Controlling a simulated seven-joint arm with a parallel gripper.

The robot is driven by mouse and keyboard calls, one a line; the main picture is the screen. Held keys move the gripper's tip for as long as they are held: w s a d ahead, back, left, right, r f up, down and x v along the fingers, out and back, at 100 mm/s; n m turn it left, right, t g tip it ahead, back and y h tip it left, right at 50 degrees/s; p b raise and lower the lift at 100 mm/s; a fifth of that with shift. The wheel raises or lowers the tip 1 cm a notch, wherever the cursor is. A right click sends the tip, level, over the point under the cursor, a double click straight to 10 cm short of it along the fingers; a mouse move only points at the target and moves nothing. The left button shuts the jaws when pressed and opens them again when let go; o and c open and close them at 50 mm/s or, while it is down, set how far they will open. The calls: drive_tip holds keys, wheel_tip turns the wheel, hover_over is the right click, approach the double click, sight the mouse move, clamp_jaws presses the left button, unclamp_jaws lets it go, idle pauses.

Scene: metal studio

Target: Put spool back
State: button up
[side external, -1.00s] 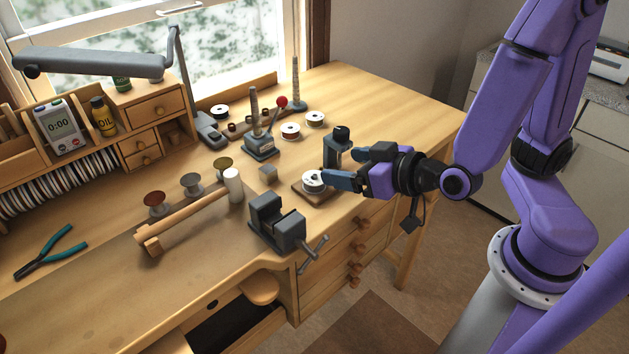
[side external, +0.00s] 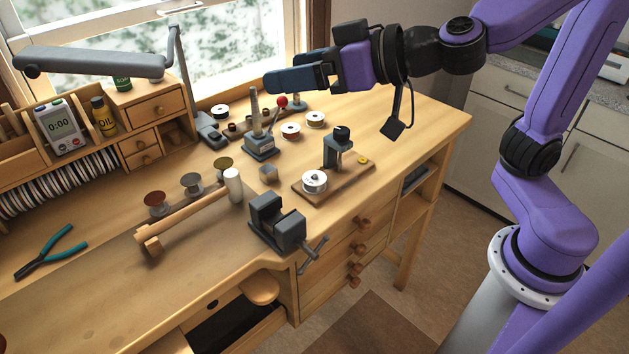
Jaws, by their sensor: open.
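A white spool (side external: 314,181) lies at the left end of a small wooden board (side external: 340,179) near the bench's front edge. A dark metal post (side external: 338,152) stands on this board behind it. Three spools, brown (side external: 155,203), grey (side external: 191,186) and olive (side external: 222,167), sit along a wooden rail (side external: 190,218) to the left. My gripper (side external: 270,84) is raised above the back of the bench, pointing left toward the window. It is open, with nothing seen in it; the fingers overlap from this side.
A grey vise (side external: 278,222) stands at the front edge. Pliers (side external: 45,256) lie at left. A lamp (side external: 95,63) overhangs the left back. The bench's right end is clear.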

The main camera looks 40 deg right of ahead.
drive_tip(key=w+a+r+n+g+y, duration=0.1)
drive_tip(key=a+n+g+y, duration=0.1)
drive_tip(key=a+n+y, duration=0.15)
drive_tip(key=w+a+r+n+g+y, duration=0.1)
drive_tip(key=a+r+n+g+y, duration=0.15)
drive_tip(key=a, duration=0.25)
drive_tip(key=n+g+h, duration=0.5)
drive_tip(key=g+h, duration=0.4)
drive_tip(key=h, duration=0.3)
hover_over(316, 173)
wheel_tip(316, 173, down, 7)
drive_tip(key=f, duration=1.1)
drive_tip(key=d+f, duration=0.1)
drive_tip(key=f, duration=0.5)
drive_tip(key=shift+f, duration=0.1)
drive_tip(key=shift+a+f, duration=0.2)
drive_tip(key=shift+f, duration=1.15)
drive_tip(key=shift+a+f, duration=0.2)
drive_tip(key=shift+f, duration=1.1)
drive_tip(key=shift+w, duration=0.1)
